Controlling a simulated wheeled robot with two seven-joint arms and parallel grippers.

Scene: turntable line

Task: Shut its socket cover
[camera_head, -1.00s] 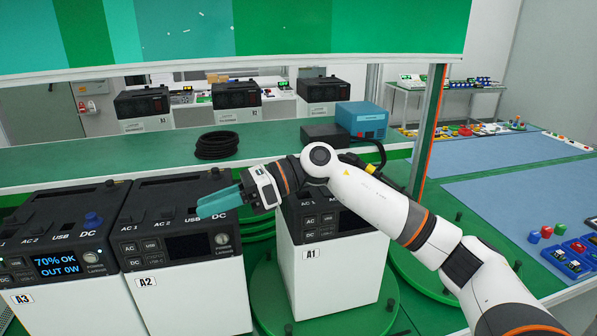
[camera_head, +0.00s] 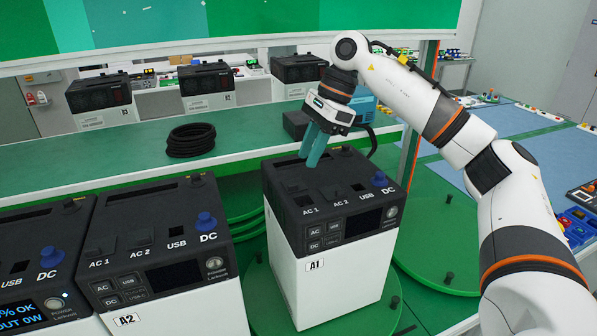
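The white unit A1 (camera_head: 335,277) with a black top stands upright on a green turntable (camera_head: 259,317). Its top carries AC 1 (camera_head: 304,201), AC 2 (camera_head: 331,191), USB (camera_head: 360,187) and a blue DC cap (camera_head: 379,179). AC 1 and USB look like dark square openings; AC 2 looks flatter, but cover positions are too small to tell surely. My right gripper (camera_head: 307,161) points down over the rear of A1's top, its teal fingers close together with nothing visible between them. I cannot tell whether the tips touch the top. My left gripper is out of view.
Unit A2 (camera_head: 185,303) stands left of A1, with another lit-screen unit (camera_head: 20,319) at the far left. A black cable coil (camera_head: 191,140) and a blue box (camera_head: 362,108) are on the green bench behind. Another green turntable (camera_head: 430,275) is at right.

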